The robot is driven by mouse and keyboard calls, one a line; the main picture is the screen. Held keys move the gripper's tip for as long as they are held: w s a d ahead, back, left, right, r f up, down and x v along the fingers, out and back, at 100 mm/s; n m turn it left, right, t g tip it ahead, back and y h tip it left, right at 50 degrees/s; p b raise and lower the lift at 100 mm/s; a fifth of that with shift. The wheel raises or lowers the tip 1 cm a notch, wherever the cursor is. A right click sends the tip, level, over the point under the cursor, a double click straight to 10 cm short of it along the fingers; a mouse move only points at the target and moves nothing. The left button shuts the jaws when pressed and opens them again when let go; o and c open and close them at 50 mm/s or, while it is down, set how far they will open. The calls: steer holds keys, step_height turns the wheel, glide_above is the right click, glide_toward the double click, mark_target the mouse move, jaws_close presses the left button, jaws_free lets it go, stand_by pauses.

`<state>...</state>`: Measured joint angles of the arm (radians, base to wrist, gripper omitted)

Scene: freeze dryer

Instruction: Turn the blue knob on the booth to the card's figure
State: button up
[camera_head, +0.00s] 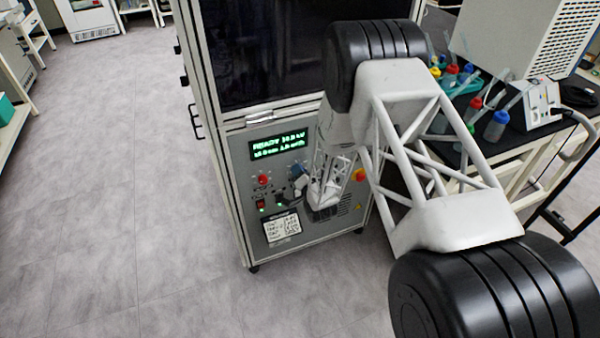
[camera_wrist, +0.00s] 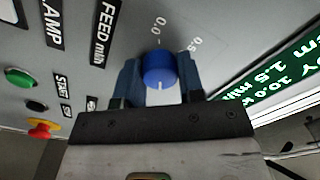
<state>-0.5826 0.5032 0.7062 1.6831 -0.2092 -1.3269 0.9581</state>
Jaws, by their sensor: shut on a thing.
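The blue knob (camera_wrist: 158,66) sits on the grey panel between the two blue-grey fingers of my gripper (camera_wrist: 159,78). The gripper is shut on it, one finger at each side. A pale line shows on the knob near its lower edge in the wrist view. Scale figures 0.0 and 0.5 are printed above it there; the rest of the scale is hidden. In the head view my arm reaches the booth (camera_head: 236,172) and largely hides the knob. The white card (camera_head: 282,228) is on the lower panel, its writing too small to read.
A green-lit display (camera_head: 279,144) reads READY above the controls. A red knob (camera_head: 264,180) is to the left, and a red-and-yellow stop button (camera_head: 359,174) to the right. The wrist view shows a green button (camera_wrist: 19,78) and a FEED ml/h label (camera_wrist: 104,32). Floor is clear at left.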

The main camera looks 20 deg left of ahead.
steer(key=m, duration=1.1)
steer(key=shift+m, duration=0.3)
steer(key=o, duration=0.9)
steer(key=shift+v, duration=3.9)
steer(key=shift+r, duration=0.15)
